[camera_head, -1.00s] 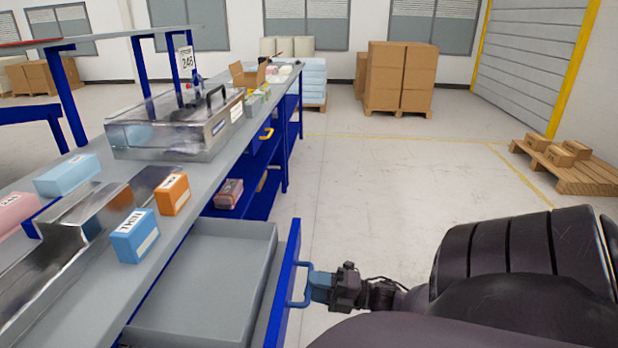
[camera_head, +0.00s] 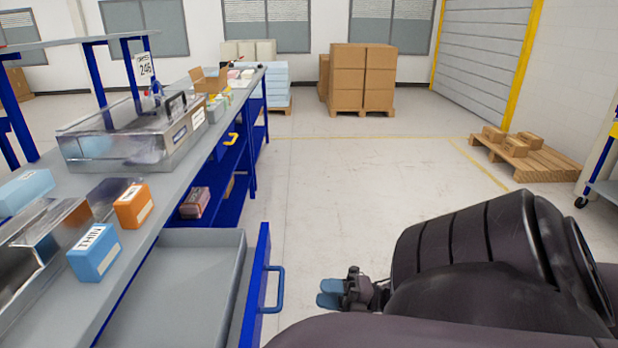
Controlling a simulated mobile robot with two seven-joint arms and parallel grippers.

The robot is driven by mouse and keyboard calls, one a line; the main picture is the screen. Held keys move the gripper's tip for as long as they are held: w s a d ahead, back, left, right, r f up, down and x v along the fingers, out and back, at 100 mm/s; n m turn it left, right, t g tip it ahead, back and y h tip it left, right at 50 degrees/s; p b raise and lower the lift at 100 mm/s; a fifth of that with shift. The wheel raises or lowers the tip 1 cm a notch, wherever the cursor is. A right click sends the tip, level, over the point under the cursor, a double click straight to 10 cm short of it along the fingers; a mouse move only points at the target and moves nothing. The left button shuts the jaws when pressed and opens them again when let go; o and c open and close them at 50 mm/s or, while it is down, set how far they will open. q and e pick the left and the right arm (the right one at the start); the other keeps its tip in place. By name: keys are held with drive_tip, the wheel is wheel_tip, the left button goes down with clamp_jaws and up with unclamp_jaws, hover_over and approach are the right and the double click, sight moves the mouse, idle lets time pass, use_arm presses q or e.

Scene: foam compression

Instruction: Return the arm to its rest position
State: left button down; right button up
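My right gripper (camera_head: 330,293) is at the lower middle of the head view, with blue fingertips pointing left. It is to the right of the open drawer's blue handle (camera_head: 274,288) and apart from it. A narrow gap seems to show between the fingertips, and nothing is seen held. My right arm comes in from the lower right. The drawer (camera_head: 190,275) is pulled out and its grey tray looks empty. My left gripper is not in view.
The grey workbench (camera_head: 150,240) on the left carries a blue THIN box (camera_head: 94,251), an orange box (camera_head: 134,206) and a clear-lidded machine (camera_head: 135,135). The floor (camera_head: 350,190) ahead is clear. A low pallet (camera_head: 525,158) with small cartons lies at the right; stacked cartons (camera_head: 362,78) stand behind.

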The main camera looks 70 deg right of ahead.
idle(0.3)
drive_tip(key=w+d+f+m+g+h, duration=0.2)
drive_tip(key=w+f+m+h, duration=0.15)
drive_tip(key=m+h, duration=0.45)
drive_tip(key=a+f+m+g+h+p, duration=0.1)
drive_tip(key=a+f+m+g+h, duration=0.15)
drive_tip(key=a+f+m, duration=0.4)
drive_tip(key=a+r+m+g+y+p, duration=0.2)
drive_tip(key=a+m, duration=0.4)
drive_tip(key=a, duration=1.4)
drive_tip(key=shift+w+a+r+m+g+y+p, duration=0.25)
drive_tip(key=shift+r+m+g+y+p, duration=0.15)
drive_tip(key=shift+r+g, duration=0.3)
drive_tip(key=shift+s+d, duration=0.15)
